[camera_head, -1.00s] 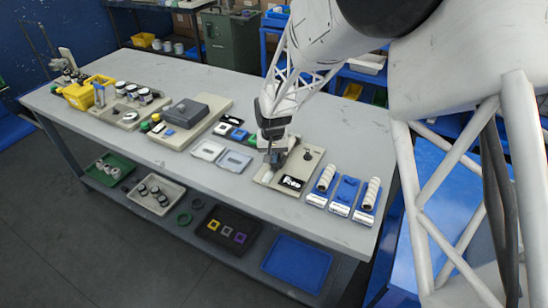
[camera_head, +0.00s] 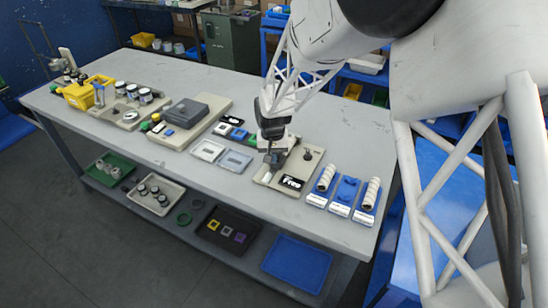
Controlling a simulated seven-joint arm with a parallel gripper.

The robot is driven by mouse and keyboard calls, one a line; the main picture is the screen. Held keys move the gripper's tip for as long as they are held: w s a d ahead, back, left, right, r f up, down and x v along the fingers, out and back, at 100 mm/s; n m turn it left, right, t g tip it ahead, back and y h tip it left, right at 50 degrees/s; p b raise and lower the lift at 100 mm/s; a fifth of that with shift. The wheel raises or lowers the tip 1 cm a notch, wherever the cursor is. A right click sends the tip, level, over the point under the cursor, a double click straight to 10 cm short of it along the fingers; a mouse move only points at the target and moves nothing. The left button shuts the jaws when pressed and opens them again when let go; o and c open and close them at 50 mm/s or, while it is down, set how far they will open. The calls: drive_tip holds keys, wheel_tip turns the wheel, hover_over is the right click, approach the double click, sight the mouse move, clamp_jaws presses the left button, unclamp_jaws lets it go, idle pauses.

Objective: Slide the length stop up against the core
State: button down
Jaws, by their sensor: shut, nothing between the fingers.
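The roll flow wrapper is a beige base plate (camera_head: 313,158) on the bench, with a black label marked "Free" (camera_head: 291,182) on its front edge and a dark knob (camera_head: 307,154) at its right rear. My gripper (camera_head: 269,160) is shut and empty, pointing down over the left part of this plate, beside a grey block. A small white piece (camera_head: 267,173) shows just below the fingertips. The length stop and the core are too small and too hidden by my gripper to tell apart, and I cannot tell whether the fingers touch anything.
Blue holders with white rolls (camera_head: 326,178) stand right of the plate, one holder (camera_head: 346,190) empty. Two flat trays (camera_head: 235,160) lie to the left. The grey bench (camera_head: 225,192) is clear along its front edge.

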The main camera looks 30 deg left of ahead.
drive_tip(key=shift+r, duration=1.6)
drive_tip(key=shift+r, duration=0.15)
drive_tip(key=shift+r, duration=1.9)
drive_tip(key=shift+d, duration=0.1)
